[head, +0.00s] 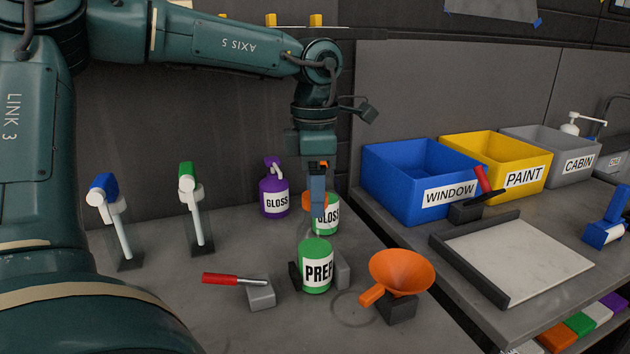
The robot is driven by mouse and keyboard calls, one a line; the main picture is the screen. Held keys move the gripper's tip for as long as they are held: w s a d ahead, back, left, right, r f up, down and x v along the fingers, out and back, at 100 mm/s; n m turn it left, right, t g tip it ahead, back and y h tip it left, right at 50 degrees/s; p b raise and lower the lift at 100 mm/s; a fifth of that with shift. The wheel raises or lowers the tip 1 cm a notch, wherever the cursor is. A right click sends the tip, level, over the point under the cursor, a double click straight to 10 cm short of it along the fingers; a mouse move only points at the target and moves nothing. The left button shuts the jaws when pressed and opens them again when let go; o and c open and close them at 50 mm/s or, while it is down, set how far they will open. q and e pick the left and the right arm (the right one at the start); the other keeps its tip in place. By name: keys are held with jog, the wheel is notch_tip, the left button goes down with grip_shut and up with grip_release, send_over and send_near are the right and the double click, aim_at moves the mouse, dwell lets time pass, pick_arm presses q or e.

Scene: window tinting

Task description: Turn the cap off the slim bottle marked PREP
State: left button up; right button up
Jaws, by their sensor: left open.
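The PREP bottle (317,275) stands upright on the grey bench, green with a white label, between a dark block and a grey block (343,270). My left gripper (317,205) points down above it, open. The fingers overlap the bottle's upper end, so its cap is hard to make out. An orange part (307,200) shows beside the fingers; I cannot tell which bottle it belongs to. My right gripper is out of view.
A purple GLOSS spray bottle (274,198) stands behind left. An orange funnel (402,271) is close on the right, a red-handled tool (234,280) on the left. Blue WINDOW (410,185), yellow PAINT and grey CABIN bins stand on the right-hand bench. Bare bench lies at front.

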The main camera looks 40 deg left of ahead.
pick_arm(q)
jog(key=m+p, duration=0.2)
jog(key=m, duration=0.5)
jog(key=shift+r, duration=0.2)
jog(key=m+p, duration=0.1)
jog(key=m, duration=0.3)
jog(key=shift+f, duration=0.15)
jog(key=c, duration=1.1)
